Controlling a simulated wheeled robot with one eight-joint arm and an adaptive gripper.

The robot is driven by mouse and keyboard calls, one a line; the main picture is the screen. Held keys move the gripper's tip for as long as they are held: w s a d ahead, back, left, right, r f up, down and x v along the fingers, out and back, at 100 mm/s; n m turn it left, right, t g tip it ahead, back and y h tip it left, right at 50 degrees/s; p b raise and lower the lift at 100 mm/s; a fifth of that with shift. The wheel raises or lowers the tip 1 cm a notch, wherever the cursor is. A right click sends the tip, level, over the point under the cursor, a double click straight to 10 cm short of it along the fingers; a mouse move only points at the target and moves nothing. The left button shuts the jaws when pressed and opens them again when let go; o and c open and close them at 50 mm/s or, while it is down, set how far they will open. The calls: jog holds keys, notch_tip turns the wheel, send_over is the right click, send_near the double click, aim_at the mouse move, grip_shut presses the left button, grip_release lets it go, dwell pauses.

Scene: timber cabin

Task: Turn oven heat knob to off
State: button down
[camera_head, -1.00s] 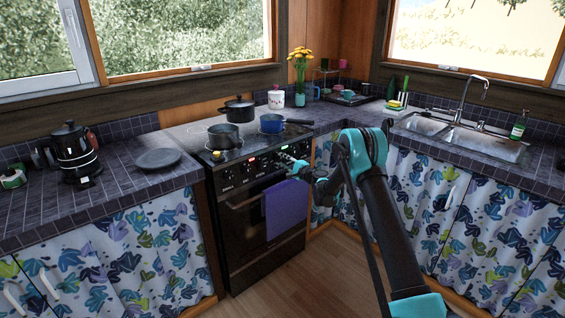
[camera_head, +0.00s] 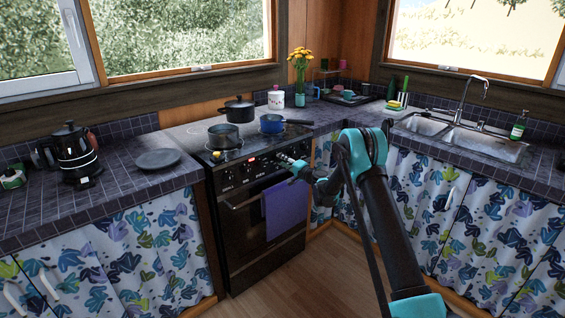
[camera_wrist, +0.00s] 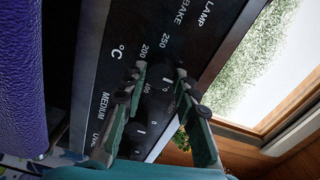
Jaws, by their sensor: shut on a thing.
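The black oven (camera_head: 240,225) stands in the corner with its control panel facing me. In the wrist view its dark panel (camera_wrist: 104,72) carries °C, 200, 250, BAKE, LAMP and MEDIUM markings. A black knob with a white mark (camera_wrist: 150,108) sits between my gripper's two fingers (camera_wrist: 160,84), beside the °C numbers. My gripper is shut on this knob; the fingers hide part of it and its dial. In the head view my gripper (camera_head: 290,162) reaches the right part of the panel, too small there to read the knob's setting.
A purple towel (camera_head: 286,207) hangs on the oven door below my gripper, and its edge fills the left of the wrist view (camera_wrist: 20,80). Pots, including a blue pan (camera_head: 271,124), stand on the stovetop. The floor (camera_head: 285,285) before the oven is clear.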

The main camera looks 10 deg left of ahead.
jog(key=c, duration=1.2)
grip_release()
jog(key=shift+o, duration=0.2)
jog(key=shift+s+d, duration=0.1)
jog(key=shift+d, duration=0.05)
jog(key=v, duration=1.1)
jog(key=shift+s+d, duration=0.25)
jog(key=shift+s, duration=0.05)
jog(key=s+d+r+n+g+h, duration=0.2)
jog(key=s+d+r+h, duration=0.15)
jog(key=s+d, duration=0.4)
jog(key=s+d+r+n+g+h, duration=0.2)
jog(key=s+d+r, duration=0.2)
jog(key=s, duration=0.7)
jog(key=s+d+f+g+h, duration=0.1)
jog(key=s+d+f+h, duration=0.1)
jog(key=s+d, duration=0.5)
jog(key=s+d+f+n+g+h, duration=0.1)
jog(key=s+d, duration=0.6)
jog(key=s, duration=0.7)
jog(key=s+d+f+h, duration=0.4)
jog(key=s+d, duration=0.3)
jog(key=s, duration=0.3)
jog(key=shift+s+d+g+h, duration=0.2)
jog(key=shift+s+g+h, duration=0.2)
jog(key=shift+h, duration=0.45)
